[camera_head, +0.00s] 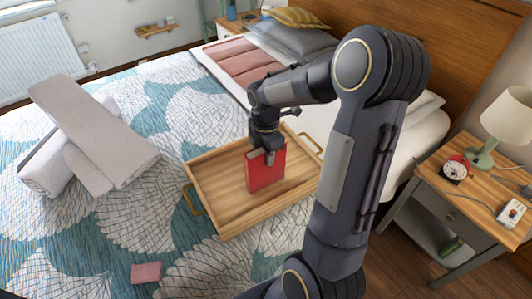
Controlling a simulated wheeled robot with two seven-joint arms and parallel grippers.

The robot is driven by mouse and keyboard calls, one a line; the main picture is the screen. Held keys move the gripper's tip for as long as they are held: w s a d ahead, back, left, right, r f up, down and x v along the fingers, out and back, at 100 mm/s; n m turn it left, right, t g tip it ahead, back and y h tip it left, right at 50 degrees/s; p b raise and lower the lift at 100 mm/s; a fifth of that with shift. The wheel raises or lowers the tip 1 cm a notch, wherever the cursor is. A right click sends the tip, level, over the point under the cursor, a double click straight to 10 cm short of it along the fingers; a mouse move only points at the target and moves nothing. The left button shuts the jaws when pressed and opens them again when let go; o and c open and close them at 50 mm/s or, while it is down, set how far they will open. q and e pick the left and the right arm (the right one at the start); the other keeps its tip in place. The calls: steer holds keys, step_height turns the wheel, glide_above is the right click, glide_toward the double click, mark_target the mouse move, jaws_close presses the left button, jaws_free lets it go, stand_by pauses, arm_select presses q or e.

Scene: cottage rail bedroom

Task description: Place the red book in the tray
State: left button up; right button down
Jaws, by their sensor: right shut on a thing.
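The red book (264,172) stands upright, its cover facing the camera, over the wooden tray (215,197). The tray has brass-coloured handles and lies on the bed. My right gripper (269,156) points down and is shut on the top edge of the red book. The book's lower edge looks at or very near the tray's floor; I cannot tell whether it touches. My right arm comes up from the bottom and hides part of the tray's right side. My left gripper is not in view.
Rolled and folded grey towels (92,135) lie on the bed left of the tray. A small pink item (146,272) lies at the bed's front. A nightstand (470,200) with a lamp (508,118) and a red clock (456,169) stands at right. Pillows (300,38) lie behind.

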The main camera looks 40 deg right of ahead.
steer(key=shift+f, duration=0.15)
steer(key=c, duration=1.1)
jaws_free()
